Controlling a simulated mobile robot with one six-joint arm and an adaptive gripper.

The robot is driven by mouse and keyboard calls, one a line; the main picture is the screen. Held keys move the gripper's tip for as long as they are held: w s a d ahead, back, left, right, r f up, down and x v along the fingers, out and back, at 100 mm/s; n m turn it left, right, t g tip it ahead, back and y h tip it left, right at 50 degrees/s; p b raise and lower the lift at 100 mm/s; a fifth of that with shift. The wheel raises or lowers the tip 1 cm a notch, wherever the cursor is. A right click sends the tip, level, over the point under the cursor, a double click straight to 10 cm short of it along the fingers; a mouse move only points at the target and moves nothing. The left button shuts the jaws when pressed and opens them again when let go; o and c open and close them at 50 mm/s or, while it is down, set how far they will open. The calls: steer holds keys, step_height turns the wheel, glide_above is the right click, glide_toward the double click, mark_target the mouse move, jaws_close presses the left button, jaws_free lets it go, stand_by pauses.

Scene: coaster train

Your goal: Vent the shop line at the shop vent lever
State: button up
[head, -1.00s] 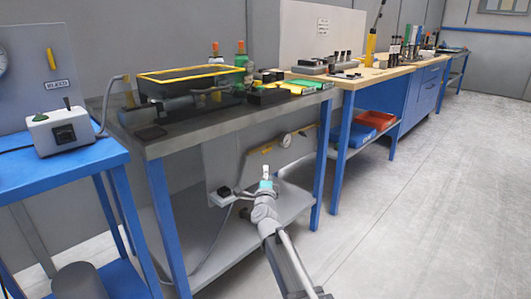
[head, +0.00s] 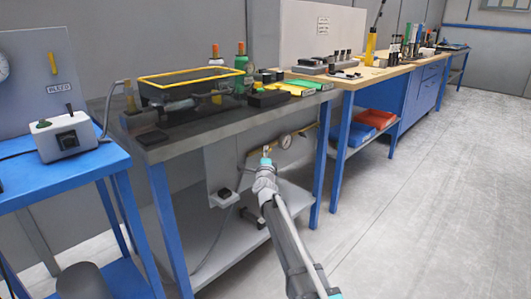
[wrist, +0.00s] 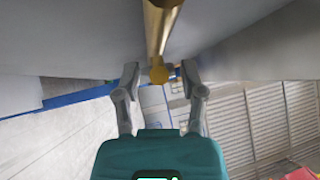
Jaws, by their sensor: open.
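A brass pipe (head: 307,130) with a round gauge (head: 286,141) runs across a grey panel under the dark bench. My gripper (head: 266,154) is at the left part of this pipe in the head view and hides what is behind it. In the wrist view my gripper (wrist: 159,70) is open, with one finger on each side of a brass part with a rounded end (wrist: 160,72). I cannot tell whether the fingers touch it. I cannot read any label marking the shop vent lever.
The dark bench (head: 190,145) stands above my gripper, with its lower shelf (head: 290,205) below. A blue table (head: 65,178) with a grey switch box (head: 64,136) is at the left; a panel with a yellow lever (head: 53,63) stands behind. The floor (head: 420,220) at right is clear.

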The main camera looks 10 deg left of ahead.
steer(key=shift+w, duration=0.3)
jaws_close()
